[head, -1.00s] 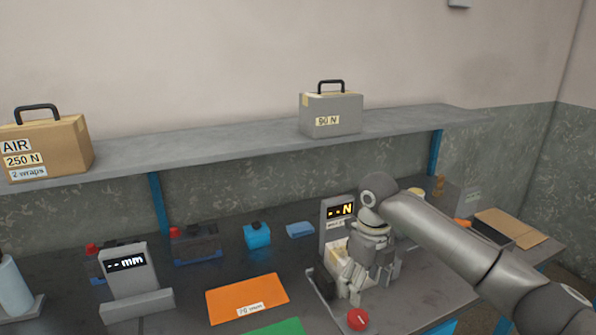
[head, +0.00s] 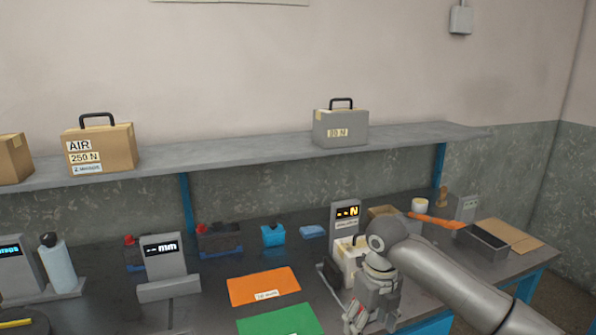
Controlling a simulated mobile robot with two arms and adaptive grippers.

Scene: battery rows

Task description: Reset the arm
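My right arm (head: 455,280) comes in from the lower right. Its gripper (head: 362,322) points down over the front of the bench, in front of the tester with the "--N" display (head: 345,212). The gripper hides part of that tester's base. Its fingertips are near the bottom edge of the picture, and their gap is not clear. I see no object held in it. My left arm and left gripper are not in view.
An orange mat (head: 263,285) and a green mat (head: 280,322) lie left of my gripper. The "--mm" gauge (head: 163,258) stands farther left. An open grey box (head: 483,241) and a tan sheet (head: 508,235) lie at right. Labelled cases stand on the shelf (head: 235,155).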

